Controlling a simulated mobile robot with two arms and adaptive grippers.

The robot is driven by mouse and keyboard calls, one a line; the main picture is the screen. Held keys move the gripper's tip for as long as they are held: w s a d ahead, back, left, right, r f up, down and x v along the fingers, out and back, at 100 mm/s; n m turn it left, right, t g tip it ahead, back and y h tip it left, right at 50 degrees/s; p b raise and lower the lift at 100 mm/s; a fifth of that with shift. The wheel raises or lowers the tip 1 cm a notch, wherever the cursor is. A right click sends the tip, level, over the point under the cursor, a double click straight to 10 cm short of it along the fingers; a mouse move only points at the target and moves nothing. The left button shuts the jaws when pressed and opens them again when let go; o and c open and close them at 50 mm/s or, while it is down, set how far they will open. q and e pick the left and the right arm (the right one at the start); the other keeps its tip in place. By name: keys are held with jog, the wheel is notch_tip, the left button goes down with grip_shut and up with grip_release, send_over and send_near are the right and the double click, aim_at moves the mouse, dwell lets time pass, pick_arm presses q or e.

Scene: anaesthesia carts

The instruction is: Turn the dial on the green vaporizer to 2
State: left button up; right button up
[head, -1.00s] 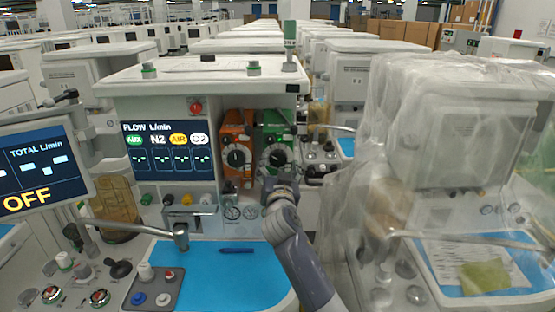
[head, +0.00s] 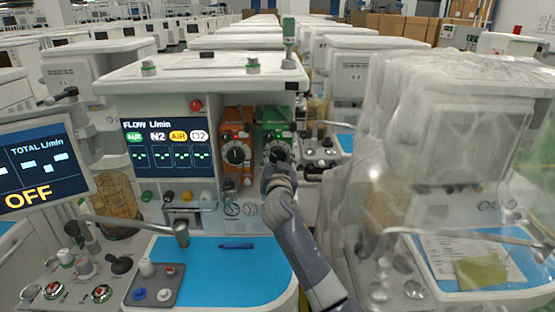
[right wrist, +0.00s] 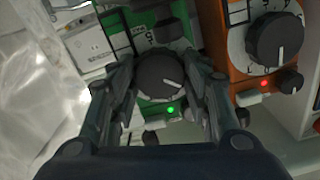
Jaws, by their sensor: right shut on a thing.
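The green vaporizer (head: 277,120) stands on the anaesthesia cart beside an orange vaporizer (head: 236,125). Its round black dial (head: 277,150) faces me, and its lower part is hidden behind my gripper. In the right wrist view the dial (right wrist: 160,77) sits between the two fingers of my right gripper (right wrist: 161,70), which is shut on it from both sides. A small white mark shows on the dial's right side in that view. The scale numbers around it are mostly covered or too small to read. My right gripper (head: 278,168) comes up from below in the head view.
The orange vaporizer's dial (right wrist: 274,40) is close beside my fingers. A flow screen (head: 168,147) is to the left. Below lies a blue work surface (head: 215,270) with a pen (head: 236,246). A plastic-covered cart (head: 460,130) stands close on the right.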

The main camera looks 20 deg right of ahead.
jog(key=shift+n, duration=0.3)
jog(key=shift+n+b, duration=0.45)
jog(key=shift+n, duration=1.45)
jog(key=o, duration=1.1)
